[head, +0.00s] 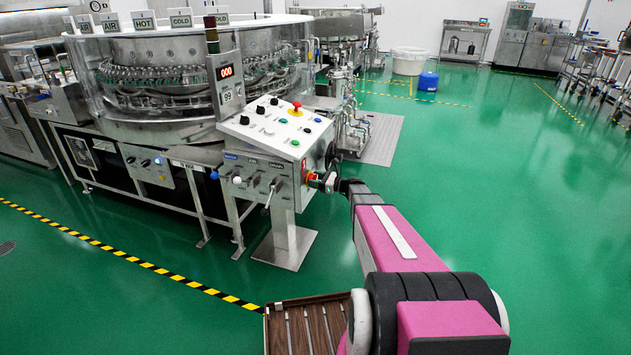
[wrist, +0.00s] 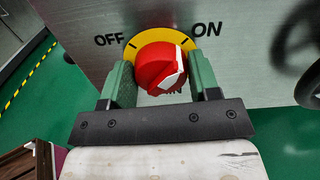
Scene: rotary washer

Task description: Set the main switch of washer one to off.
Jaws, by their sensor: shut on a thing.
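The main switch of washer one is a red rotary knob (wrist: 158,66) on a yellow plate (wrist: 190,44), set in a grey metal panel. OFF is printed at the plate's upper left and ON at its upper right. A white mark on the knob lies on its right side, towards ON. My gripper (wrist: 162,72) has its green fingers on either side of the knob and is shut on it. In the head view, my gripper (head: 330,182) is at the right side of the control console (head: 275,130), where it hides most of the switch.
The console's top carries several buttons and a red emergency stop (head: 295,108). A dark handwheel (wrist: 308,75) is close to the right of the switch. The glass-walled washer (head: 160,85) stands behind left. Green floor (head: 480,170) is open to the right.

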